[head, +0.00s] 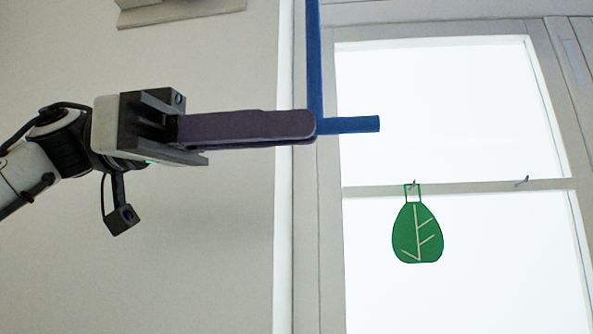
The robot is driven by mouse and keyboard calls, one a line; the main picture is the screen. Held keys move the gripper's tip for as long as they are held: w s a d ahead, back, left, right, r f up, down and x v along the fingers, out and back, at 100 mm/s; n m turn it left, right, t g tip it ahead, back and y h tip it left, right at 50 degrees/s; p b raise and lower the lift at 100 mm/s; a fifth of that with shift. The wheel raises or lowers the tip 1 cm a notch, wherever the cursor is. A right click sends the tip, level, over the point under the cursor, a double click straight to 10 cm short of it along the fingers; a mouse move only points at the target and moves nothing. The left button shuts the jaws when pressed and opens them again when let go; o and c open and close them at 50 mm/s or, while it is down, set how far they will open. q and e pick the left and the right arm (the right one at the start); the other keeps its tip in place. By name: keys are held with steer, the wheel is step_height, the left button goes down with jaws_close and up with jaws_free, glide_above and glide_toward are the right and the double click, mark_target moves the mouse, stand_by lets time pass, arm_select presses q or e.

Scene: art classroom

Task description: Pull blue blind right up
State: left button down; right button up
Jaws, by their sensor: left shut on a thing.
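A blue blind part (314,65) shows as a narrow upright strip that comes down from the top edge of the head view. At its lower end a short blue bar (350,125) sticks out to the right, in front of the window. My left gripper (312,128) comes in from the left, with its long dark fingers level and shut on the blue bar at the corner where strip and bar meet. The fingertips hide the bar's left end. The rest of the blind, above, is out of view. My right gripper is not in view.
A bright window (450,110) with a pale frame and crossbar fills the right side. A green leaf-shaped ornament (418,232) hangs at the crossbar, below the blue bar. A plain pale wall (180,260) is on the left, with free room below my arm.

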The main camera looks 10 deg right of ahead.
arm_select(q)
steer(key=shift+s+a+r, duration=0.1)
steer(key=shift+r, duration=0.65)
steer(key=shift+r, duration=0.1)
steer(key=c, duration=1.8)
jaws_free()
steer(key=shift+o, duration=0.2)
steer(key=shift+f, duration=0.2)
steer(key=shift+a, duration=0.15)
steer(key=v, duration=1)
steer(key=shift+p, duration=0.3)
